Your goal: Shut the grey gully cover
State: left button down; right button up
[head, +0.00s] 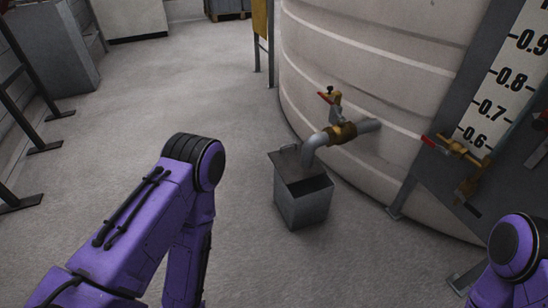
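The grey gully (303,208) is a small open-topped metal box on the floor beside the tank, with a dark inside. Its grey cover (283,163) appears raised at the back of the box, with a small handle at its top, so it stands open. The grey outlet pipe (312,146) bends down over the gully and partly hides the cover. My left arm comes in from the left and bends down out of the bottom edge. My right arm shows only at the lower right corner. Neither gripper is in view.
The big pale tank (370,85) stands behind and right of the gully. A brass valve with a red handle (328,97) sits above the pipe; another brass valve (457,148) is beside the level gauge (505,85). The concrete floor (170,85) left of the gully is clear.

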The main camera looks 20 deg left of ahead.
aim_at(287, 161)
jog(key=z, duration=0.25)
jog(key=k, duration=0.35)
jog(key=u, duration=1.05)
jog(key=i, duration=1.6)
jog(key=z, duration=1.1)
jog(key=i, duration=0.3)
jog(key=z, duration=0.25)
